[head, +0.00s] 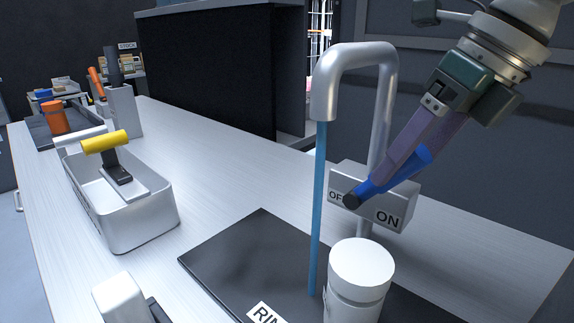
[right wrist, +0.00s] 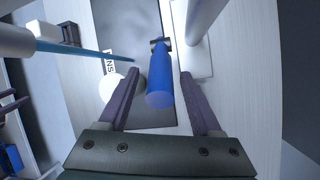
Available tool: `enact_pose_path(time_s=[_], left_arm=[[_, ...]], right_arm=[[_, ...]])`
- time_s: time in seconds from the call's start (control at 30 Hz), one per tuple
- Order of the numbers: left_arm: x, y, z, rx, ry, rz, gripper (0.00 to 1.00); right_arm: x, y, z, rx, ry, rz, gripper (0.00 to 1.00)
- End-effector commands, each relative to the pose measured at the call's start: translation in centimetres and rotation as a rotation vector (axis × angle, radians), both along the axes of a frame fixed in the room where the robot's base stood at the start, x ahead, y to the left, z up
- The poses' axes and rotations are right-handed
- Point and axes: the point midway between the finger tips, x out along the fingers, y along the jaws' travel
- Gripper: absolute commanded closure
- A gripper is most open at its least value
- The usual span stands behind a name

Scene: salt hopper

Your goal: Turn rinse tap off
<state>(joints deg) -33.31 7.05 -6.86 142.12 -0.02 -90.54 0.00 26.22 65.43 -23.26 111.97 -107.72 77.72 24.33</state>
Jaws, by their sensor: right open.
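The rinse tap is a silver gooseneck pipe (head: 355,55) with a blue stream of water (head: 319,200) falling from its spout. Its grey box (head: 345,180) is marked OFF on the left and ON on the right. The blue lever (head: 412,165) slants up and right from a dark pivot, on the ON side. My right gripper (head: 392,170) is open at the lever. In the right wrist view, the blue lever (right wrist: 158,85) lies between the two spread purple fingers (right wrist: 158,78), with gaps on both sides. My left gripper is not in view.
A grey tray (head: 150,215) with a yellow-handled tool (head: 105,142) sits left. An orange cylinder (head: 53,117) stands farther back. The bench between tray and mat is clear.

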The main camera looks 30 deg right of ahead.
Motion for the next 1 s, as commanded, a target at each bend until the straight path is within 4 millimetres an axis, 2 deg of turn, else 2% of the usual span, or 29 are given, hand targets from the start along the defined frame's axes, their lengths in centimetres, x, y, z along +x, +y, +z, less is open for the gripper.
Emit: enact_pose_path(time_s=[0.1, 0.43, 1.0], left_arm=[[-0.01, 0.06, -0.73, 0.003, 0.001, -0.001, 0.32], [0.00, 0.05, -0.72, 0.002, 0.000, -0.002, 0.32], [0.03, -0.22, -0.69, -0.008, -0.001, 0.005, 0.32]], right_arm=[[0.40, 0.30, -1.11, 0.002, -0.001, 0.001, 0.34], [0.52, 0.34, -1.26, 0.000, -0.001, 0.001, 0.35], [0.51, 0.35, -1.26, 0.001, 0.000, 0.000, 0.99]])
